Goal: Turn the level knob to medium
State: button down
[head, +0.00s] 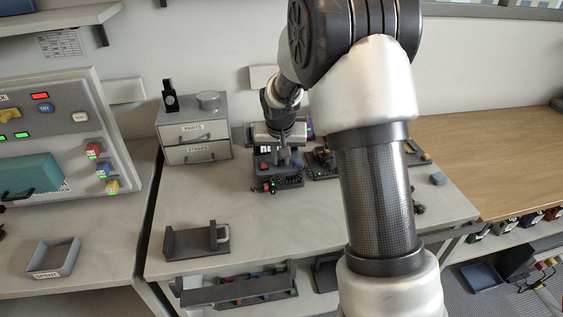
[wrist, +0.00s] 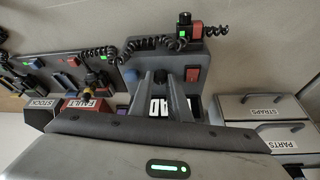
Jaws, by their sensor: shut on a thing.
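My gripper (head: 284,152) points down at this unit. In the wrist view the two grey fingers (wrist: 163,92) reach onto the panel, with white digits on black showing between and beside them. My gripper is shut on a small part there, taken to be the level knob; the fingers hide it, and its setting cannot be read.
A drawer box (head: 194,142) marked PARTS and STRAPS stands left of the unit. More radio gear (head: 322,164) sits close on its right. A dark bracket stand (head: 197,241) is at the bench's front left. The bench between stand and unit is clear.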

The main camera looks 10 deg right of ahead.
jog(key=shift+s, duration=0.1)
dwell(0.3)
jog(key=shift+f, duration=0.1)
jog(key=c, duration=1.7)
grip_release()
jog(key=shift+o, duration=0.2)
jog(key=p+v, duration=0.2)
jog(key=v, duration=1.5)
jog(key=shift+a+r, duration=0.2)
jog(key=shift+r, duration=0.05)
